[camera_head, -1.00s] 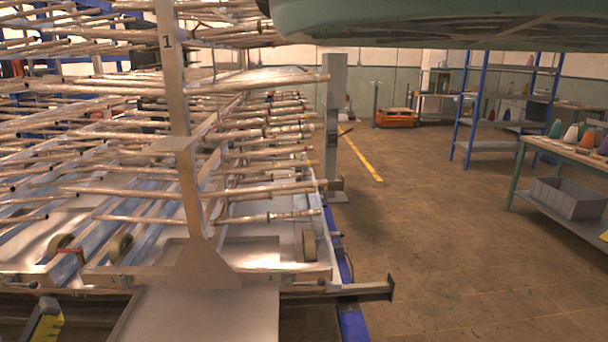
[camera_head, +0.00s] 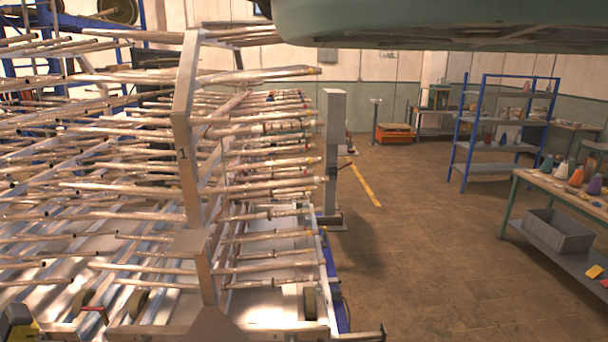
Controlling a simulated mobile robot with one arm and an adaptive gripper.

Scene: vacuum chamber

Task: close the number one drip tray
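The flat sheet seen in front of the post's foot earlier is now out of view below. My gripper is not in view.
A grey upright column (camera_head: 333,150) stands right of the rack, with open brown floor (camera_head: 430,240) beyond. A blue shelf (camera_head: 490,140) and a workbench (camera_head: 575,190) with a grey bin (camera_head: 556,232) are at right. A large greenish body (camera_head: 440,25) overhangs the top.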

